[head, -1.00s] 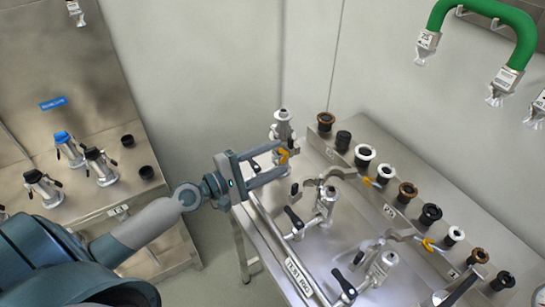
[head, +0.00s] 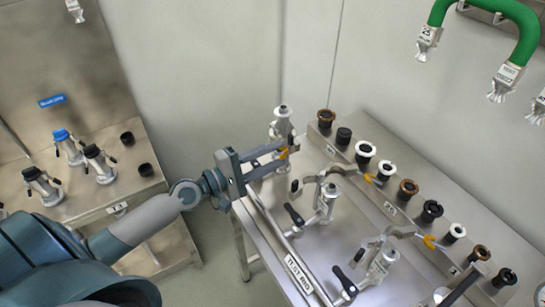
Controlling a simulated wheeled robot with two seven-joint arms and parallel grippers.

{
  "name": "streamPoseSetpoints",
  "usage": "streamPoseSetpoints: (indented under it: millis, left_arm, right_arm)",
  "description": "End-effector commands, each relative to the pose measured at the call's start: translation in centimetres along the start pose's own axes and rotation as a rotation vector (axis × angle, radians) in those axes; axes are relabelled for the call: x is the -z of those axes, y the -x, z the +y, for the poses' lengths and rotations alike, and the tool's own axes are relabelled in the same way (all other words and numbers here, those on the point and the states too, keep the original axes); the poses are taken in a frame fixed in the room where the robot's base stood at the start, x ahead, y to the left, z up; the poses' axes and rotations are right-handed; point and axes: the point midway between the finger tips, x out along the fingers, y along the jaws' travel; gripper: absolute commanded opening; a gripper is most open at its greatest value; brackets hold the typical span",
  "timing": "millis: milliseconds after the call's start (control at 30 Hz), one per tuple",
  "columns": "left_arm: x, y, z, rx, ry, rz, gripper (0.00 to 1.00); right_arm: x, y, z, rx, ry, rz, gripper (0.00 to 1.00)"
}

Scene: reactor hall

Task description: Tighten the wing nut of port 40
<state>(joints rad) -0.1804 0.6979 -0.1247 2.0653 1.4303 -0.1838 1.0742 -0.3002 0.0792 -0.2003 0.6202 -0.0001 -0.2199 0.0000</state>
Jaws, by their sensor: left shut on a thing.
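A silver port fitting (head: 283,125) stands upright at the far left corner of the steel bench. An orange wing nut (head: 284,154) sits low on its clamp, mostly covered by my fingers. My left gripper (head: 285,149) reaches in from the left and is shut on this wing nut. The number of the port cannot be read. My right gripper is not in view.
The test-rig bench (head: 262,222) bears other silver valves with black handles, such as one valve (head: 325,200). Open clamps with orange wing nuts (head: 430,242) and a row of black, white and brown ports stand behind. A green hose (head: 520,30) hangs upper right. Another steel bench (head: 75,195) stands left.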

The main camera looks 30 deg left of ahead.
Motion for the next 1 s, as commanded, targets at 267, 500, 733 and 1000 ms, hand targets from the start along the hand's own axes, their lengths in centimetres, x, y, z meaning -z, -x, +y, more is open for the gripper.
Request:
streamPoseSetpoints:
  millis: [267, 500, 733, 1000]
  left_arm:
    - [0.0, 0.0, -0.2, 0.002, -0.207, -0.001, 0.11]
    - [0.0, 0.0, -0.1, 0.001, -0.370, -0.001, 0.11]
    - [0.0, 0.0, -0.1, 0.002, -0.459, -0.001, 0.11]
    - [0.0, 0.0, -0.1, 0.002, -0.480, -0.001, 0.11]
  right_arm:
    - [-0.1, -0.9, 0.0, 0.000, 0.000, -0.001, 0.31]
    - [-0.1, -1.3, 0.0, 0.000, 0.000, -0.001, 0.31]
    - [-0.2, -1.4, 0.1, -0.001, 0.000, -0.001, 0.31]
    - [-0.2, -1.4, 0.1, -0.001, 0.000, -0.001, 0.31]
